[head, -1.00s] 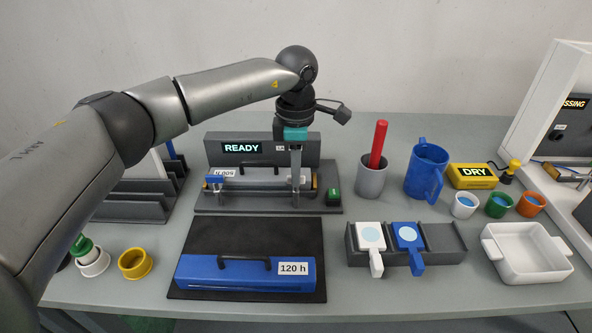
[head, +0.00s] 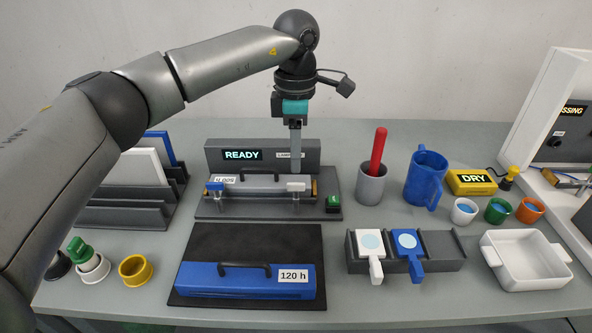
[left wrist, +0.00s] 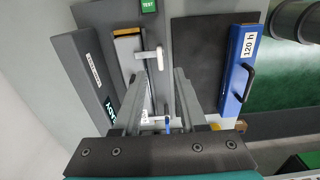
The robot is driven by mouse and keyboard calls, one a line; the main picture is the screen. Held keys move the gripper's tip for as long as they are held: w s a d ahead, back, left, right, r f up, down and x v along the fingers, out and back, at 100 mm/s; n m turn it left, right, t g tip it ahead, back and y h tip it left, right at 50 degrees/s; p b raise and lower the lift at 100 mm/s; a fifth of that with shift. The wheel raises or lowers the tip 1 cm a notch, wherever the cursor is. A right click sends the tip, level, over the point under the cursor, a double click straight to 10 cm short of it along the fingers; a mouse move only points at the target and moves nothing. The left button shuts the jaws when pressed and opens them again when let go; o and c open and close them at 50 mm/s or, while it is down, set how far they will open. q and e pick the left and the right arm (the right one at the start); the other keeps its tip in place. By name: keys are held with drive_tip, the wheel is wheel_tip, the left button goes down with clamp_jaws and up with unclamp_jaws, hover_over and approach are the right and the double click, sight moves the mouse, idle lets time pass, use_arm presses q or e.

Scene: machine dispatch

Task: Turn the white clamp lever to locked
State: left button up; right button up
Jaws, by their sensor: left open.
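The white clamp lever (head: 296,187) is at the right end of the grey fixture (head: 325,211), above a long clamped module (head: 255,184). In the left wrist view the white lever (left wrist: 159,57) shows just beyond the fingertips, its arm running across the module's edge. A blue clamp lever (head: 215,187) is at the module's left end. My left gripper (head: 295,171) points down above and behind the white lever, apart from it. In the left wrist view its two fingers (left wrist: 165,74) are spread with nothing between them. My right gripper is not in view.
The fixture's display (head: 242,155) reads READY, and a green button (head: 333,204) sits at its right. A blue case marked 120 h (head: 215,279) lies on a black mat (head: 200,239) in front. A grey cup (head: 371,188) with a red stick and a blue jug (head: 427,176) stand right.

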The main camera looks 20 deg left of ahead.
sight(296, 183)
use_arm(q)
wheel_tip(296, 183, up, 9)
drive_tip(key=shift+p, duration=0.35)
drive_tip(key=shift+f, duration=0.15)
